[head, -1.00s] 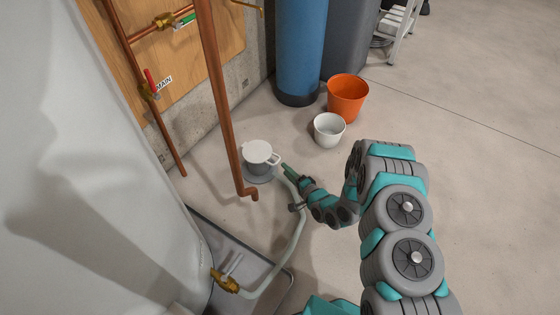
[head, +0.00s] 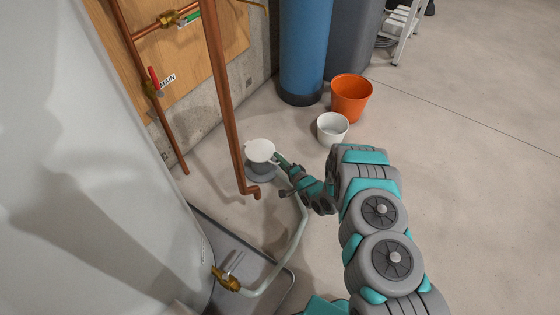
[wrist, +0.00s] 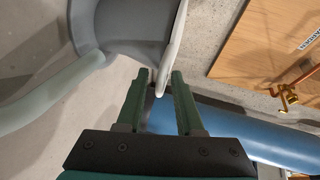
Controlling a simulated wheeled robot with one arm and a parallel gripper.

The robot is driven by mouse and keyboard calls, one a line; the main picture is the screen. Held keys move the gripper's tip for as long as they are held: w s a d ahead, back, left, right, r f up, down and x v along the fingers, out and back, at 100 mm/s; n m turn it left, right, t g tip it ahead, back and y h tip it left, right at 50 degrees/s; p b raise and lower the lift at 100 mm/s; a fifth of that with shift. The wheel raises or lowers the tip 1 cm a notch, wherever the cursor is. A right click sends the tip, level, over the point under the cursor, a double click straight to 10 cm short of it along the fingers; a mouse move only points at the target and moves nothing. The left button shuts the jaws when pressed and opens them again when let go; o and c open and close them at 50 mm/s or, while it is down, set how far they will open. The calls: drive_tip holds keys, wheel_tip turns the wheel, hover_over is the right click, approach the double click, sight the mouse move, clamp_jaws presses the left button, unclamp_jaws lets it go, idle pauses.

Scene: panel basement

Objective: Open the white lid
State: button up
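The white lid (head: 259,150) is round and lies flat on a grey pot-like container (head: 262,171) on the floor. In the wrist view the lid (wrist: 174,50) shows edge-on as a thin white strip. My gripper (head: 277,157) is at the lid's right side in the head view. In the wrist view its two green fingers (wrist: 161,78) stand apart, with the end of the white strip between their tips. A gap seems to show beside the strip; contact is not clear. The lid's handle is mostly hidden by my gripper in the head view.
A pale hose (head: 285,255) runs from a brass valve (head: 226,280) towards the container. A copper pipe (head: 225,100) stands just left of the lid. A white bucket (head: 332,129) and an orange bucket (head: 351,98) stand behind right. The floor to the right is clear.

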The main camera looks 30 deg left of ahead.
clamp_jaws()
idle(1.2)
